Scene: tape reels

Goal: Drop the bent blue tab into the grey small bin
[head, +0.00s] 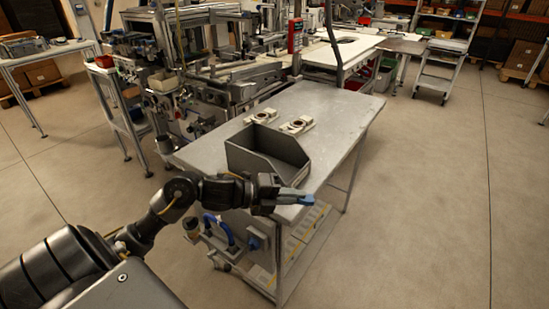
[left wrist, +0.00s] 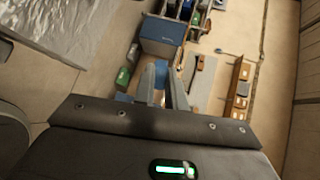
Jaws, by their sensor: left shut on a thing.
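The grey small bin (head: 243,161) stands open on the near part of the metal table, and its inside looks empty. My left gripper (head: 296,195) is at the table's near edge, just in front of the bin, on the camera's side. It is shut on the bent blue tab (head: 308,200), a small light-blue piece at the fingertips. The tab is outside the bin, and its bend is too small to make out. In the left wrist view the fingers (left wrist: 165,84) point away from the camera; the tab cannot be told clearly there. My right gripper is not in view.
Two small pale fixtures with dark round centres, a rear one (head: 263,116) and a right one (head: 297,125), lie behind the bin. The table's right part (head: 338,112) is bare. A machine frame (head: 215,85) stands close behind the table at the left.

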